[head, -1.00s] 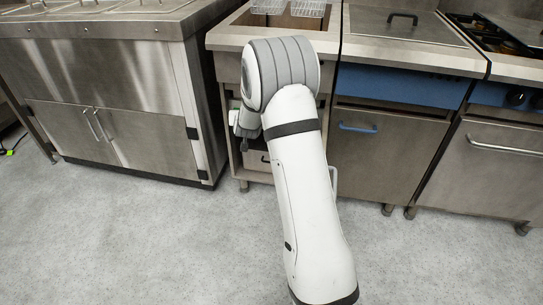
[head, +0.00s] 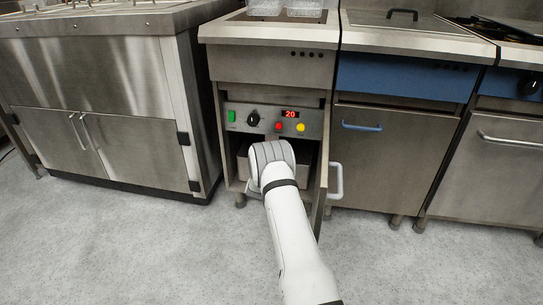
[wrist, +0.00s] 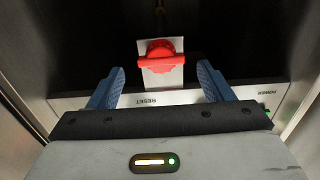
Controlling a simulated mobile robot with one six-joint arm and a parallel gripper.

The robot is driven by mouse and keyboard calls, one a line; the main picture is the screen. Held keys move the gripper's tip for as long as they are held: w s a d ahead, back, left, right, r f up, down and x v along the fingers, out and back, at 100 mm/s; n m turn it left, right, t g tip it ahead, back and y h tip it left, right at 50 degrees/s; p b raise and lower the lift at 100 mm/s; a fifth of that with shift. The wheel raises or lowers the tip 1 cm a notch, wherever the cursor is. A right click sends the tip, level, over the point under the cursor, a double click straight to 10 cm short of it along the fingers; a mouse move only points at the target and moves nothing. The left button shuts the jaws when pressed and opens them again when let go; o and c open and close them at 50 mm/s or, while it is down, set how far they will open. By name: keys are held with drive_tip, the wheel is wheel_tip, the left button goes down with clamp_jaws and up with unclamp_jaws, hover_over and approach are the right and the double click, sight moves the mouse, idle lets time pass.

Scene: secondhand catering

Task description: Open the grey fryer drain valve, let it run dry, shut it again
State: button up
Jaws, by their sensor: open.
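The grey fryer (head: 268,66) stands in the middle of the head view with its cabinet door (head: 322,180) swung open on the right. In the wrist view, a red handle (wrist: 161,55), apparently the drain valve's, sits in front of a pale plate in the dark cabinet. My gripper (wrist: 160,80) is open and empty, its blue fingers on either side of the plate and short of the red handle, apart from it. In the head view my arm reaches into the cabinet and hides the gripper and valve. I cannot tell whether the valve is open.
The control panel (head: 268,120) carries a green switch, a black knob, a red display reading 20, and red and yellow buttons. A blue-fronted unit (head: 400,80) stands to the right, a steel cabinet (head: 85,110) to the left. The floor (head: 130,250) in front is clear.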

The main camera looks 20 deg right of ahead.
drive_tip(key=shift+b+x, duration=0.35)
drive_tip(key=shift+x, duration=1)
drive_tip(key=shift+c, duration=0.2)
drive_tip(key=c, duration=0.9)
drive_tip(key=shift+d, duration=0.5)
drive_tip(key=shift+c, duration=0.2)
drive_tip(key=shift+s+a+f+m, duration=0.1)
drive_tip(key=shift+f+m, duration=0.05)
drive_tip(key=shift+m, duration=2.75)
drive_tip(key=shift+s+a+f+m, duration=0.1)
drive_tip(key=shift+m, duration=2.8)
drive_tip(key=shift+f+m, duration=0.15)
drive_tip(key=shift+m, duration=2.75)
